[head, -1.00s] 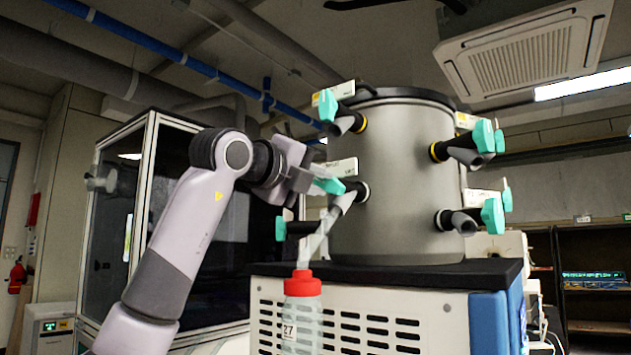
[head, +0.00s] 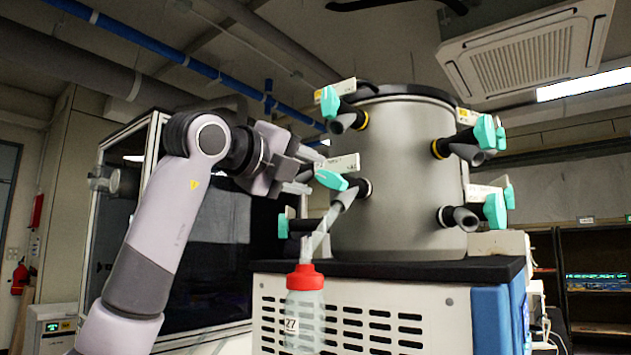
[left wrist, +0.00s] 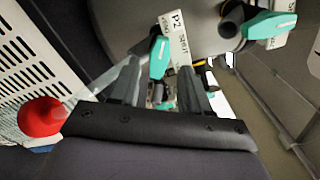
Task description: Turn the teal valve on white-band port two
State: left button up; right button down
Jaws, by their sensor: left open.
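The teal valve (head: 331,180) sits on the white-banded port (head: 364,188) at the front left of the grey steel drum (head: 400,165). A white label plate (head: 343,163) stands just above it. In the left wrist view the label (left wrist: 177,42) reads P2, and the teal valve (left wrist: 160,58) appears between the finger lines, beyond the tips. My left gripper (head: 309,172) is open and empty just left of the valve, its fingers pointing at it. In the left wrist view my left gripper (left wrist: 162,78) also shows spread fingers. My right gripper is not in view.
A clear bottle with a red cap (head: 304,283), numbered 27, hangs from the port's tube below the gripper. Other teal valves (head: 329,103) (head: 484,133) (head: 495,210) stick out around the drum. A glass-fronted cabinet (head: 215,240) stands behind my arm.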

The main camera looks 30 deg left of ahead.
pick_arm(q)
jog(key=s, duration=0.3)
jog(key=shift+s+a, duration=0.1)
jog(key=shift+a, duration=0.15)
dwell(0.4)
